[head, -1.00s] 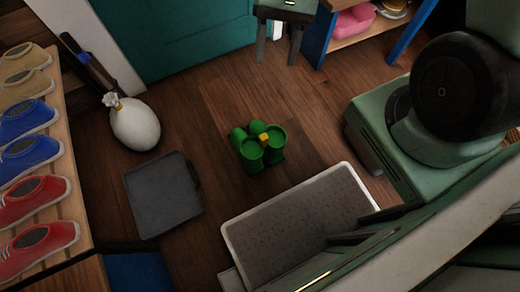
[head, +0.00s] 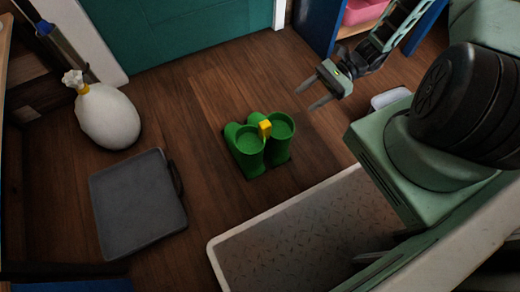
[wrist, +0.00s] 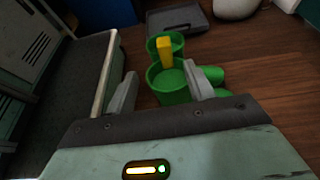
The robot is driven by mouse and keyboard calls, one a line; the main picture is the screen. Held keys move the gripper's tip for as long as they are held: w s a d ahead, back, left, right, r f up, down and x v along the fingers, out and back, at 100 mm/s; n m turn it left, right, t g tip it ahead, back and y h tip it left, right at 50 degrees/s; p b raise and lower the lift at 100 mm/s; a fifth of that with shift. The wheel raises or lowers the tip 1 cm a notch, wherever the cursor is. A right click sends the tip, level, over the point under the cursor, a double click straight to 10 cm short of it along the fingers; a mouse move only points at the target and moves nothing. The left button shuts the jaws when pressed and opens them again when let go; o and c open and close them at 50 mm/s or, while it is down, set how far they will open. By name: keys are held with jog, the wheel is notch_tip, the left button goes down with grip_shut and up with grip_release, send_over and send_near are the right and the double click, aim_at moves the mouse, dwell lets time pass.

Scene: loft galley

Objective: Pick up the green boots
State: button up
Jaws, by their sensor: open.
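The green boots (head: 252,152) stand upright side by side on the wooden floor, in the middle of the head view. A small yellow piece (head: 265,128) sits between their tops. My gripper (head: 312,94) is to the upper right of the boots in the head view, apart from them, open and empty. In the wrist view the boots (wrist: 169,84) and the yellow piece (wrist: 165,52) appear beyond and between the open fingers of my gripper (wrist: 162,88). The lower part of the nearer boot is partly hidden by a finger.
A white-rimmed tray (head: 300,235) lies in front of the boots. A flat grey case (head: 137,203) and a tied white sack (head: 108,115) are to the left. A teal cabinet (head: 175,35) stands behind. Bare floor surrounds the boots.

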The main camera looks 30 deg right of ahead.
jog(key=f, duration=0.1)
jog(key=b, duration=0.6)
send_near(260, 129)
jog(key=a+f, duration=0.1)
jog(key=a, duration=0.1)
jog(key=a+f, duration=0.1)
jog(key=shift+s+a+f, duration=0.3)
jog(key=shift+a, duration=0.05)
jog(key=b+x, duration=0.5)
jog(key=shift+w+a, duration=0.2)
jog(key=shift+w, duration=0.1)
jog(key=shift+a+r, duration=0.1)
jog(key=shift+a, duration=0.25)
jog(key=shift+r, duration=0.1)
grip_shut()
